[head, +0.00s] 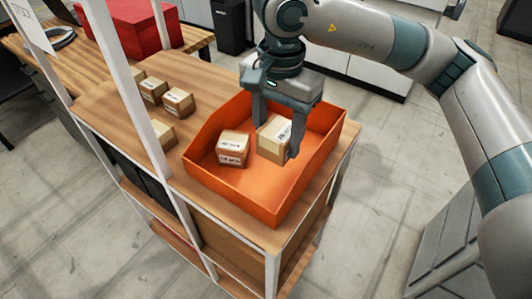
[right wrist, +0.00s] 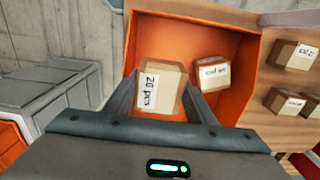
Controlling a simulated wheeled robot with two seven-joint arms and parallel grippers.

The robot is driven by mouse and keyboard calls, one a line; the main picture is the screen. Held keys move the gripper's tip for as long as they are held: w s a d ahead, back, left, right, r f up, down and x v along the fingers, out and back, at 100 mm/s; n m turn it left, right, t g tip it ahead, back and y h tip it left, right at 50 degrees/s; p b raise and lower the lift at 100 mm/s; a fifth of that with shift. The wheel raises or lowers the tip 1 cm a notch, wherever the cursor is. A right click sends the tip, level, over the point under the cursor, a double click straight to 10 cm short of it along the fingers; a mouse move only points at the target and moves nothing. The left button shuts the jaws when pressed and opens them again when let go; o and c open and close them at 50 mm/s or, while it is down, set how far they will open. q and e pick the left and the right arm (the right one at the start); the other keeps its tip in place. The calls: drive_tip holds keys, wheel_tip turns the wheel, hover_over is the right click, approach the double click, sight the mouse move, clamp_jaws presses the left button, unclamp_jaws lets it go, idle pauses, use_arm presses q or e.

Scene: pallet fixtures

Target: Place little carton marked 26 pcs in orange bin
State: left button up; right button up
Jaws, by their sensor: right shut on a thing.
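The little carton marked 26 pcs (right wrist: 160,88) is between the fingers of my right gripper (head: 276,132), which is shut on it. Its label reads "26 pcs" in the right wrist view, where the gripper (right wrist: 160,100) also shows. The carton (head: 272,138) is inside the outline of the orange bin (head: 250,190); I cannot tell whether it touches the bin floor. Another small labelled carton (head: 232,149) sits in the bin to its left. The bin also shows in the right wrist view (right wrist: 190,32). My left gripper is not in view.
The bin stands on a wooden shelf top (head: 205,205) with white uprights (head: 130,75). Several small cartons (head: 178,101) stand on the shelf left of the bin. A red box (head: 135,27) is on a table behind. A dark waste bin (head: 229,28) stands at the back.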

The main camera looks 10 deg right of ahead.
drive_tip(key=shift+f, duration=0.15)
drive_tip(key=shift+f+p, duration=0.35)
drive_tip(key=shift+f, duration=0.05)
wheel_tip(320, 180, down, 4)
drive_tip(key=shift+f+p, duration=0.25)
drive_tip(key=shift+p, duration=0.7)
drive_tip(key=shift+f, duration=0.3)
